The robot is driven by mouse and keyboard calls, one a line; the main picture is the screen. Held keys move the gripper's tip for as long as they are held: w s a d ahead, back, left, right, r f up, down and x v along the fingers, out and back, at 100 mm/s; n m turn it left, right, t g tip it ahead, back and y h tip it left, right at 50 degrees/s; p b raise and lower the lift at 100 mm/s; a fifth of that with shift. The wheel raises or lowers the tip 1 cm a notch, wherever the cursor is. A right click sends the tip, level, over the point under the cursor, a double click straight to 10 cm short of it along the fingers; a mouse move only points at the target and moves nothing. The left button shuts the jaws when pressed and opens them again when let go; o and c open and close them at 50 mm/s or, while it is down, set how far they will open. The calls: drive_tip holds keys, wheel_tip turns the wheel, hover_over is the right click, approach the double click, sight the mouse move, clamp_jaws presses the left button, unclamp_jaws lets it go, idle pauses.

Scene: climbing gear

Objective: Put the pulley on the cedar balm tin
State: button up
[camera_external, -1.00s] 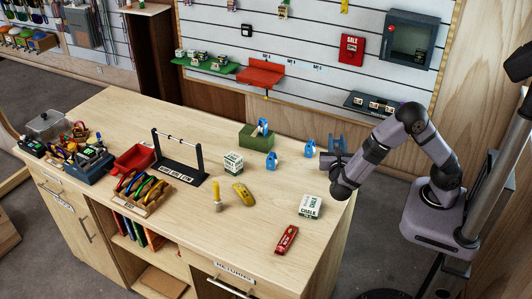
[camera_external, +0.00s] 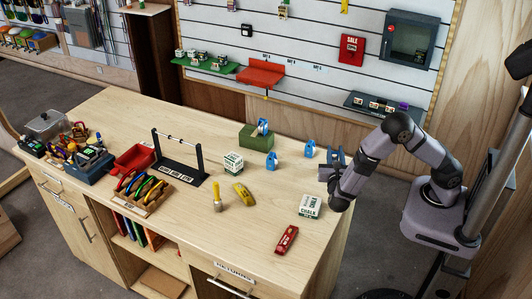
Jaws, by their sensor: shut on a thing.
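My gripper (camera_external: 334,162) is at the right end of the bench, low over the back right part of the top. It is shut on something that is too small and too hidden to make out. Small blue devices that look like pulleys stand on the bench: one (camera_external: 271,162) is near the middle, and another (camera_external: 310,148) is just left of my gripper. A further blue one (camera_external: 263,126) is at the green box (camera_external: 256,138) at the back. No label shows which object is the cedar balm tin; the green box may be it.
A chalk box (camera_external: 310,206) and a red item (camera_external: 287,240) lie in front of my gripper. Another carton (camera_external: 233,162), a yellow item (camera_external: 243,194), a brush (camera_external: 217,199) and a black rack (camera_external: 180,172) stand further left.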

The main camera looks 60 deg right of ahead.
drive_tip(key=shift+f, duration=0.2)
drive_tip(key=o, duration=1.1)
drive_tip(key=shift+r, duration=0.25)
drive_tip(key=shift+b+v, duration=1.85)
drive_tip(key=shift+v, duration=4.15)
drive_tip(key=shift+f, duration=0.1)
